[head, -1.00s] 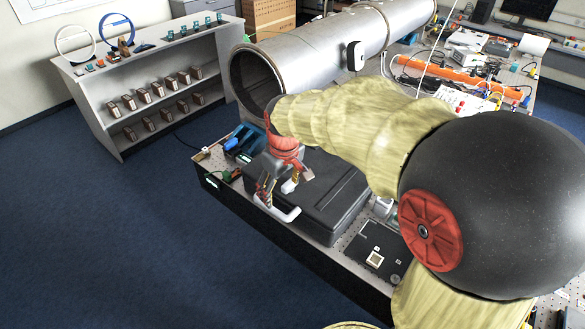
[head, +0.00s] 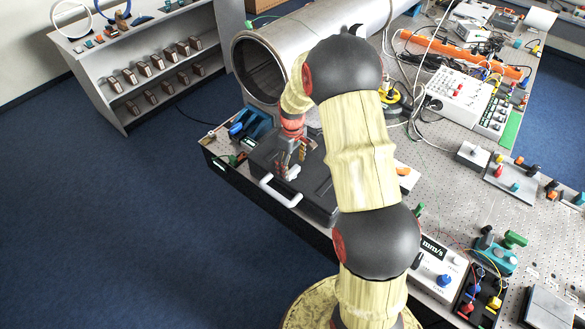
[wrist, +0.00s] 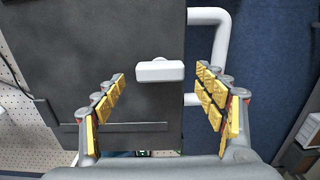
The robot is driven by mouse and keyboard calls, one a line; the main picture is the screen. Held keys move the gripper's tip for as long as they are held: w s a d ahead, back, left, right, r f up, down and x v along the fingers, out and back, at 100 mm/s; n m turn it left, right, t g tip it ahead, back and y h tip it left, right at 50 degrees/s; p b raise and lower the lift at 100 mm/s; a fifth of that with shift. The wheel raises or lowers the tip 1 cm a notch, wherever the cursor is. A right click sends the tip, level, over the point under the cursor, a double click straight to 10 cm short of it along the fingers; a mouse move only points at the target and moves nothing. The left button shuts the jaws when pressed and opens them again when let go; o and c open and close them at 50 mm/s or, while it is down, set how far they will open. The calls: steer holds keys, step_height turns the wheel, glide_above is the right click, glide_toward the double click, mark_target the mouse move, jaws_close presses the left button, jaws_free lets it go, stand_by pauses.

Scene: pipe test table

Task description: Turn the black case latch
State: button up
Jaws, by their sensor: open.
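The black case (head: 318,192) lies on the table below my arm. Its dark lid (wrist: 115,45) fills the left half of the wrist view. A white latch (wrist: 160,71) sticks out of the case near its handle edge. In the head view the latch (head: 293,173) shows just below the fingers. The white case handle (wrist: 222,45) is right of the latch in the wrist view. My gripper (wrist: 161,76) is open, with one padded finger on each side of the latch in the picture. I cannot tell whether a finger touches it. My gripper (head: 292,157) points down over the case in the head view.
A large metal pipe (head: 312,40) lies behind the case. A blue tool (head: 250,125) sits left of the case near the table edge. Control boxes and cables crowd the table at right. A grey shelf (head: 110,62) stands apart across the blue floor.

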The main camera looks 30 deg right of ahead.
mark_target(293, 170)
steer(key=shift+f, duration=1.5)
steer(key=shift+c, duration=0.7)
steer(key=c, duration=1)
